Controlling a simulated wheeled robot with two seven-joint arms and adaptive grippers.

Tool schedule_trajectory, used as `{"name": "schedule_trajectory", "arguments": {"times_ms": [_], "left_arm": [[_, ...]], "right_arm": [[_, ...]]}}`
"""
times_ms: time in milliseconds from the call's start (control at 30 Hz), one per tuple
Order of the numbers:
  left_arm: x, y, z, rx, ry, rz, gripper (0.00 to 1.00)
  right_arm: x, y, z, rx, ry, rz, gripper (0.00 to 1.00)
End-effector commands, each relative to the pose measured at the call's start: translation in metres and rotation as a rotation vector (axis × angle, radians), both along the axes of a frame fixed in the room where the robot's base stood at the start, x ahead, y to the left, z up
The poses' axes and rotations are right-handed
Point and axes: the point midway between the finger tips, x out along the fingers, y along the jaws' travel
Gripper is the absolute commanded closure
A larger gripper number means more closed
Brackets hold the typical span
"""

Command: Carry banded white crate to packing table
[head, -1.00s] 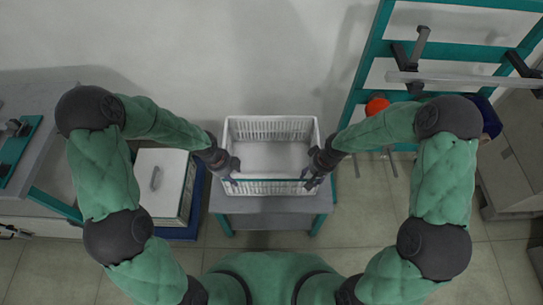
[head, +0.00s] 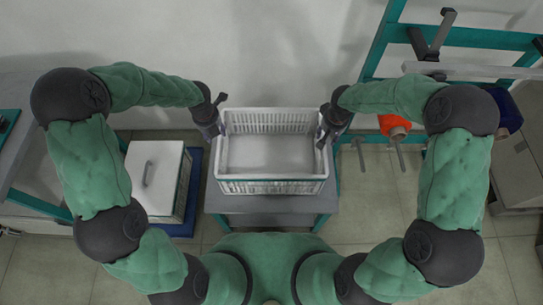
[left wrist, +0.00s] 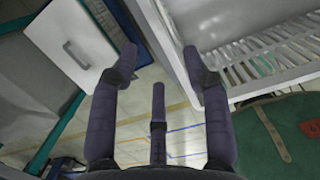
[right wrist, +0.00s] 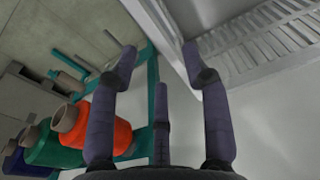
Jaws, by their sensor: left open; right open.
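The white crate (head: 271,186) with slatted walls stands empty and upright on a small grey table (head: 227,204) with teal legs. A thin dark line runs along its near rim. My left gripper (head: 212,127) is open at the crate's left side rim. My right gripper (head: 329,131) is open at its right side rim. In the left wrist view the crate's rim (left wrist: 170,50) passes by the open fingers (left wrist: 160,58). The right wrist view shows the crate (right wrist: 270,45) beside open fingers (right wrist: 158,58). I cannot tell whether either gripper touches the crate.
A white lidded box (head: 157,180) stands on a blue base at left, near a grey bench (head: 30,150). At right a teal rack (head: 385,45) holds an orange spool (head: 394,124) and a blue spool (head: 508,112). The wall is close behind the crate.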

Motion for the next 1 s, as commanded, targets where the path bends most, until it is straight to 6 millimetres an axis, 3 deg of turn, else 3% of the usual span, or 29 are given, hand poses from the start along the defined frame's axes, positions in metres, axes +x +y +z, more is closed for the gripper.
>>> {"name": "schedule_trajectory", "arguments": {"times_ms": [167,600,800,1000], "left_arm": [[0.001,0.0,-0.018,0.0,0.004,0.0,0.52],[0.009,0.0,-0.087,-0.001,0.003,0.0,0.52],[0.012,0.0,-0.103,-0.001,0.002,0.002,0.52],[0.013,0.0,-0.106,-0.001,0.0,0.002,0.52]], "right_arm": [[0.001,0.0,-0.018,0.001,0.003,-0.001,0.52],[0.01,0.0,-0.086,0.001,0.003,-0.002,0.52],[0.012,0.0,-0.102,0.001,0.002,0.0,0.52],[0.013,0.0,-0.106,0.001,0.0,0.0,0.52]]}}
